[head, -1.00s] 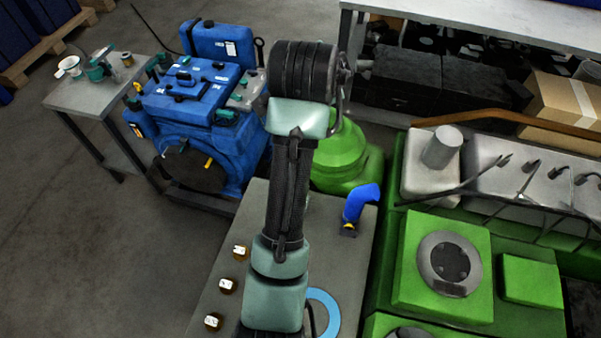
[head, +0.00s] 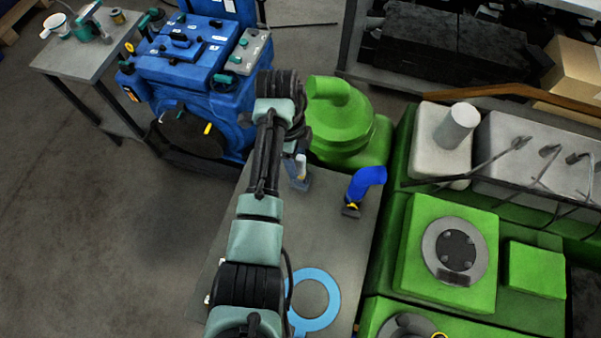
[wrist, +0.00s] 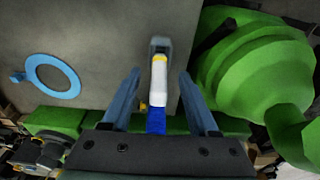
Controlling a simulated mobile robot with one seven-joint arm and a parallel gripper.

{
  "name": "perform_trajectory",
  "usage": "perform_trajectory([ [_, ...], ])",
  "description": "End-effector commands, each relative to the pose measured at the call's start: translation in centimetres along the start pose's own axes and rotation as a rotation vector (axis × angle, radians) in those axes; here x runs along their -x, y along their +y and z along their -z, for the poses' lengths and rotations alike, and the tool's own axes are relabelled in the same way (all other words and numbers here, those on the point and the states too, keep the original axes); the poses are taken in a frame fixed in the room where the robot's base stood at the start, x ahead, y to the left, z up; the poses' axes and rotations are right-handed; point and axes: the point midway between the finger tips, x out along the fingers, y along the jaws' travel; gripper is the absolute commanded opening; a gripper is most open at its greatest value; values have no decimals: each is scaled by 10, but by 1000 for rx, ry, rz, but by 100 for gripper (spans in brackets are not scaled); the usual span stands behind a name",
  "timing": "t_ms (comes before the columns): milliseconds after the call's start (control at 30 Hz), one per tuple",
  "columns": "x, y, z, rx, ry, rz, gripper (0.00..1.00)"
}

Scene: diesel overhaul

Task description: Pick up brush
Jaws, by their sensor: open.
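What looks like the brush has a white and yellow handle (wrist: 159,75) and a grey end; it lies in the middle of the wrist view. In the head view its pale handle (head: 301,164) shows just beside my arm's end, above the grey worktop (head: 330,240). My gripper (wrist: 160,78) is open, with one finger on each side of the handle in the picture. I cannot tell how far below the fingertips the brush is, and no contact shows. In the head view the gripper is mostly hidden behind my arm.
A blue bent piece (head: 365,184) stands on the worktop near the brush. A blue ring (head: 330,312) lies at the front. A green rounded housing (head: 345,135) stands behind, and a green engine (head: 510,240) borders the right. The blue machine (head: 195,60) stands left.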

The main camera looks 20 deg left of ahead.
Motion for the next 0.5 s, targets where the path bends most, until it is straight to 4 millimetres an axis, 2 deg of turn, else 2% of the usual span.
perform_trajectory([
  [300, -41, 2, 8, -1, 0, -3, 60],
  [500, -53, 1, 7, -1, -1, 1, 60],
])
